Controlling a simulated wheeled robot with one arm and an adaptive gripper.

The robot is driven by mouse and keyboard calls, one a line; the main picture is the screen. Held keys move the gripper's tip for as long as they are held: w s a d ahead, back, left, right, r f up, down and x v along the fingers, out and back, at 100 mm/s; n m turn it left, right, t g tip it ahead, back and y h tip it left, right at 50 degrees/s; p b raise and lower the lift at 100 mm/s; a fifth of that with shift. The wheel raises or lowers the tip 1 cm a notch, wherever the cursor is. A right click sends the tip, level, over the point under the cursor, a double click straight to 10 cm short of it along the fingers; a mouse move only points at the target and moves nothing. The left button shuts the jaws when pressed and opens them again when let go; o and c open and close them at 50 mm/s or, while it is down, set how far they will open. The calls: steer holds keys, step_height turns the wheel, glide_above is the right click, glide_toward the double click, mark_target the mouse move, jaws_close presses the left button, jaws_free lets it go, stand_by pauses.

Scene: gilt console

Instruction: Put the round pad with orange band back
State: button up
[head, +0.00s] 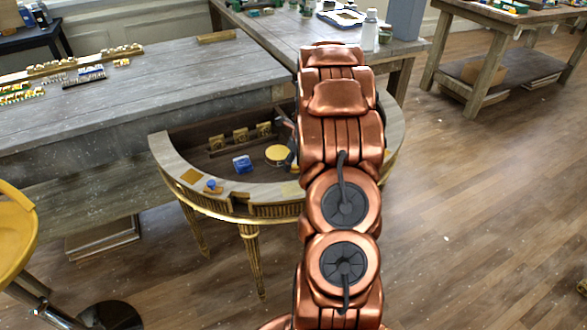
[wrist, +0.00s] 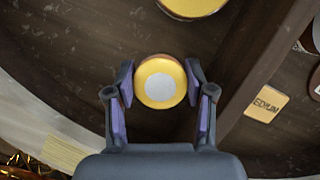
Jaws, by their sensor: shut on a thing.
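The round pad with orange band (wrist: 160,82) shows in the wrist view as a yellow-orange ring around a pale grey centre. My gripper (wrist: 160,88) is shut on it, with one purple-padded finger on each side. The pad is over the dark wooden inside of the half-round gilt console (head: 172,160). I cannot tell its height above that floor. In the head view my copper arm hides the held pad and most of the gripper.
A yellow-topped round thing (head: 278,155) and a blue thing (head: 242,164) are inside the console. A card reading "MEDIUM" (wrist: 267,104) lies beyond a dark divider (wrist: 262,60). Several gold blocks (head: 240,135) line the back. The pale rim (wrist: 40,115) curves close by.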

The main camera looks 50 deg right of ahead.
mark_target(294, 169)
steer(key=shift+f, duration=1.8)
steer(key=shift+p, duration=0.3)
steer(key=o, duration=1.1)
steer(key=shift+f, duration=0.1)
